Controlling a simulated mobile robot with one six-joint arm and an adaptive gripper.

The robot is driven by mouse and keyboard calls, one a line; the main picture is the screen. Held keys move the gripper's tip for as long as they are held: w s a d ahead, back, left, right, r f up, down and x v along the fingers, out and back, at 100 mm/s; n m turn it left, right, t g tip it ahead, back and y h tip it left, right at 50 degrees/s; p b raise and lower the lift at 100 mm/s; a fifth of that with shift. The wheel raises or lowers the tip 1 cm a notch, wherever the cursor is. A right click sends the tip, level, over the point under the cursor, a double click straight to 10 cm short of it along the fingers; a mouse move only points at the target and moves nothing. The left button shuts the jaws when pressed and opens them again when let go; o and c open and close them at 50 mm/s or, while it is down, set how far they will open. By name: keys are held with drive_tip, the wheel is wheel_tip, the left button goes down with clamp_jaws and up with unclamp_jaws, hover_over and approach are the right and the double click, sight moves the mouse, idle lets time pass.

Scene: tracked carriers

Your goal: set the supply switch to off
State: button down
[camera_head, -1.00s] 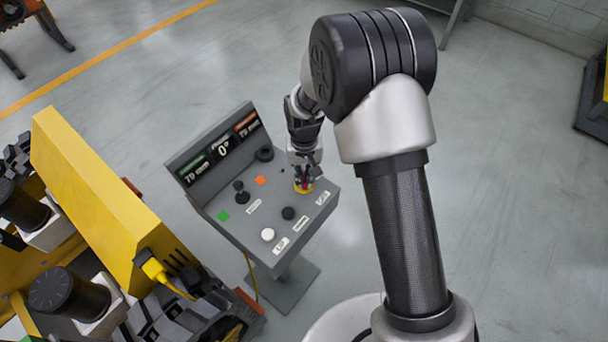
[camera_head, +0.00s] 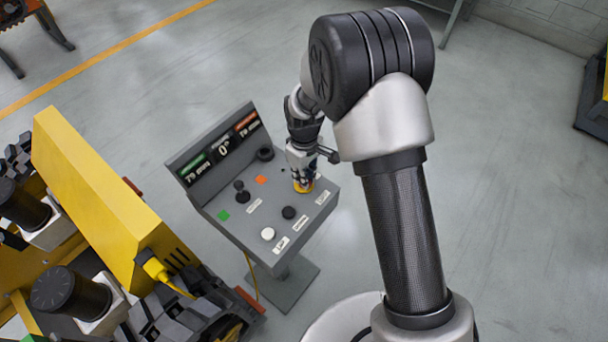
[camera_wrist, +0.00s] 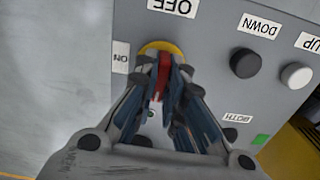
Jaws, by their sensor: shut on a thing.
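The supply switch is a red handle (camera_wrist: 164,72) on a yellow round base (camera_wrist: 153,47). The base also shows in the head view (camera_head: 303,187) at the right part of the console's sloped panel. An OFF label (camera_wrist: 172,7) is above the base in the wrist view and an ON label (camera_wrist: 121,58) is left of it. My gripper (camera_wrist: 165,88) is shut on the red handle, with a finger on each side. The handle runs nearly up and down in the wrist view, roughly in line with the OFF label. The fingers hide part of it.
The grey console (camera_head: 238,235) carries a black joystick (camera_head: 242,196), a white button (camera_head: 268,234), a black button (camera_head: 288,213) and a display (camera_head: 222,149). A yellow tracked machine (camera_head: 100,190) stands close on its left.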

idle(0.4)
drive_tip(key=c, duration=1.7)
unclamp_jaws()
drive_tip(key=shift+r, duration=0.1)
wheel_tip(320, 180, up, 12)
drive_tip(key=shift+f, duration=0.1)
